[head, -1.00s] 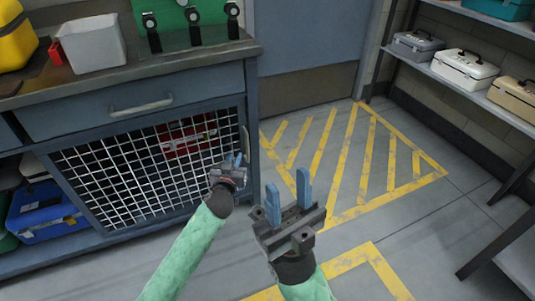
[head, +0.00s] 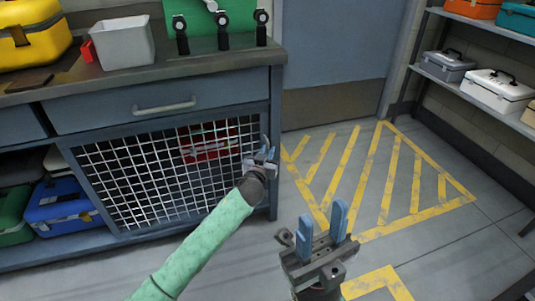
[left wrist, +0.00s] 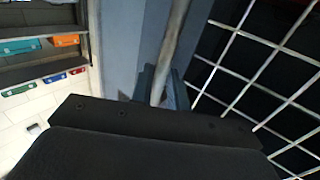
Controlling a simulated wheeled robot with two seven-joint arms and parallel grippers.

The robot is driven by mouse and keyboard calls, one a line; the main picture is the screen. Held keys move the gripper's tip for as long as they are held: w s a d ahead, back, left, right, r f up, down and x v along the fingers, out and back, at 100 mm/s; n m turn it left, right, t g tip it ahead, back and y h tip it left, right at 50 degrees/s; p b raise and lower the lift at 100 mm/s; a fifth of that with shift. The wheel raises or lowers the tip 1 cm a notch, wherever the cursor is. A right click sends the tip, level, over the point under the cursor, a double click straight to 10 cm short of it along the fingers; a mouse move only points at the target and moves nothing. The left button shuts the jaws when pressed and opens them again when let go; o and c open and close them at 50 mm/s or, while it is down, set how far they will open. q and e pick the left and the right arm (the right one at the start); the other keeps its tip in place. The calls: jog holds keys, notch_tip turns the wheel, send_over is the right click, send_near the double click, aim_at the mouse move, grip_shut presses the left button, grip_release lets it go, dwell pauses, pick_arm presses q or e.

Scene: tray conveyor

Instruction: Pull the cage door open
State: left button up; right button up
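The cage door (head: 165,170) is a white wire mesh in a blue-grey frame under the workbench, and it looks closed. Its upright bar handle (head: 264,143) is at the door's right edge. My left gripper (head: 263,155) is at this handle. In the left wrist view the handle (left wrist: 172,45) runs down between the two fingers (left wrist: 162,88), which look open around it; whether they touch it is hard to tell. My right gripper (head: 322,222) is open and empty over the floor, to the right and nearer.
A red case (head: 205,142) lies behind the mesh. The workbench (head: 165,70) has a drawer handle (head: 165,107) above the door. A blue case (head: 62,207) is on the open shelf to the left. Striped floor (head: 380,180) to the right is clear. Shelves (head: 465,85) stand at the far right.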

pick_arm(q)
jog(key=shift+w+d, duration=0.1)
jog(key=shift+w, duration=0.2)
grip_shut()
